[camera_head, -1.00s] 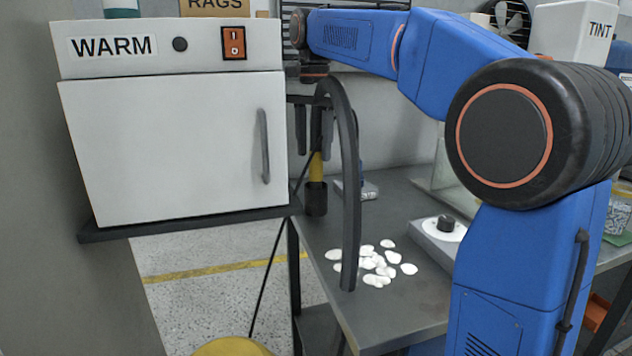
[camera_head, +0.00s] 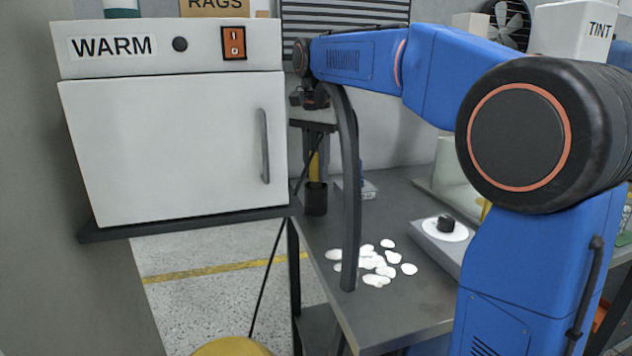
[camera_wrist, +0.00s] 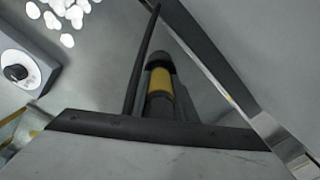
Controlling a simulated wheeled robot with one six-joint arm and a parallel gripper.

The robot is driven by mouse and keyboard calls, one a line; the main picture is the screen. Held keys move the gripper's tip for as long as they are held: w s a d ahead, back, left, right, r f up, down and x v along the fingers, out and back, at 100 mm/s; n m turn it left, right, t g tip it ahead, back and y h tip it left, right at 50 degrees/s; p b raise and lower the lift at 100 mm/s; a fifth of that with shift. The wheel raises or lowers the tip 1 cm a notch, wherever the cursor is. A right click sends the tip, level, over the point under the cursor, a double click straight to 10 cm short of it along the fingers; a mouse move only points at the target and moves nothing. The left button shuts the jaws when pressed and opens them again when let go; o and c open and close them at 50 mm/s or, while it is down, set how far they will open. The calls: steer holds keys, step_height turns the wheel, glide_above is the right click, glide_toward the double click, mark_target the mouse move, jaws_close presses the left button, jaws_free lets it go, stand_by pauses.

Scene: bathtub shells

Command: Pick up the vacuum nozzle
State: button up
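The vacuum nozzle (camera_head: 314,168), a dark upright tube with a yellow band, stands near the bench's back left edge, beside the white cabinet. In the wrist view the nozzle (camera_wrist: 158,80) runs away from the camera between my fingers. My gripper (camera_head: 316,158) points down over it from above, open, with a finger on each side. The wrist view shows a gap on the right of the nozzle; contact on the left I cannot tell. A long dark curved strip, perhaps a hose, passes in front and partly covers this area.
A white cabinet (camera_head: 175,150) marked WARM stands close on the left. White flat pieces (camera_head: 372,265) lie on the grey bench (camera_head: 400,310). A scale-like device (camera_head: 440,238) is to their right.

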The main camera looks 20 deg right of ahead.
steer(key=shift+c, duration=0.8)
